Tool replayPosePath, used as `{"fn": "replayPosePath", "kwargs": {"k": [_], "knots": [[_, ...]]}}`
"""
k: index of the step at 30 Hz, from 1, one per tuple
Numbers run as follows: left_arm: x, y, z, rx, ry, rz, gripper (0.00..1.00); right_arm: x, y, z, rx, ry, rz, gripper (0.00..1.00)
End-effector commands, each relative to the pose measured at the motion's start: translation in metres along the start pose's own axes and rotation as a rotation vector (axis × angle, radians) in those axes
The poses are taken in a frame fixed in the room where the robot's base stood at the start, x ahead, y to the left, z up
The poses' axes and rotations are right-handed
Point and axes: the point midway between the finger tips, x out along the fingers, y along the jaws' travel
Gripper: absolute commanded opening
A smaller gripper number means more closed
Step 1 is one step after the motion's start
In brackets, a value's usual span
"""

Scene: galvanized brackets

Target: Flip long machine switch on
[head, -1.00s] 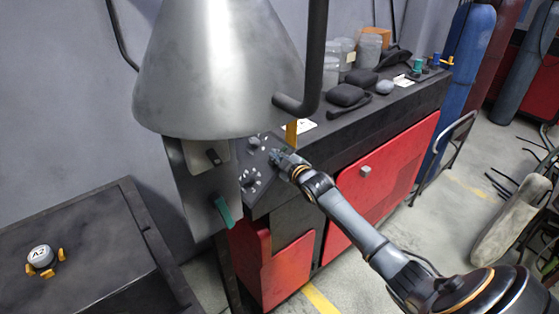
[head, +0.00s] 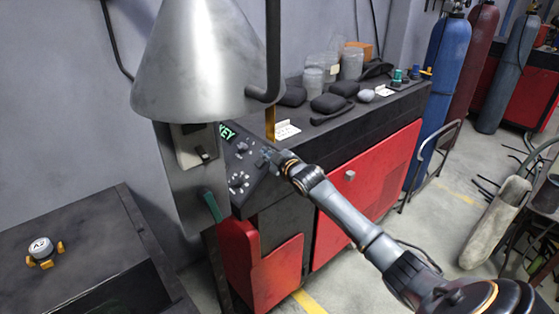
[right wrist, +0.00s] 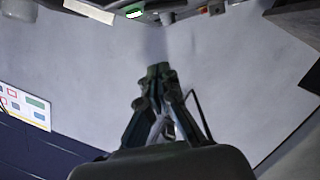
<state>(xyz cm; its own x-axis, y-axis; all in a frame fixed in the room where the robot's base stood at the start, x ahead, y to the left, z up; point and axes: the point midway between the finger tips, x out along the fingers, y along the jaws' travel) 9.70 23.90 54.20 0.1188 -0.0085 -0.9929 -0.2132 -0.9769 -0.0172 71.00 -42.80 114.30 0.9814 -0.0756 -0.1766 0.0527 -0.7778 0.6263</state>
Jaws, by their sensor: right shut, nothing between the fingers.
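The machine's sloped dark control panel (head: 247,160) carries several small knobs and green lit lettering (head: 227,132) at its top. Left of it, a grey plate bears a short black lever (head: 203,153). A green handle (head: 212,207) sits lower down. I cannot tell which of these is the long switch. My right gripper (head: 268,157) is at the panel's right edge; whether it touches is unclear. In the right wrist view its fingers (right wrist: 158,72) are together and empty, pointing towards a grey surface. My left gripper is not in view.
A large metal cone (head: 205,65) and a dark bent pipe (head: 272,60) hang above the panel. Black pouches and jars (head: 350,62) stand on the dark bench top. Floor at the lower right is partly clear.

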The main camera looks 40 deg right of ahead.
Motion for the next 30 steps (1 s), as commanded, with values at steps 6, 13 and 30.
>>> {"fn": "replayPosePath", "kwargs": {"k": [6, 13, 30], "knots": [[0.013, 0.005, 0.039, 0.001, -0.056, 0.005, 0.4, -0.037, 0.0, 0.004, -0.004, 0.001, 0.001, 0.0], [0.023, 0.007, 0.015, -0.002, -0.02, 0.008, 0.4, -0.067, 0.002, 0.002, -0.003, 0.001, 0.002, 0.0], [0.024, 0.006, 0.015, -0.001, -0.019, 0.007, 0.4, -0.078, 0.004, 0.0, -0.001, 0.001, 0.003, 0.0]]}}
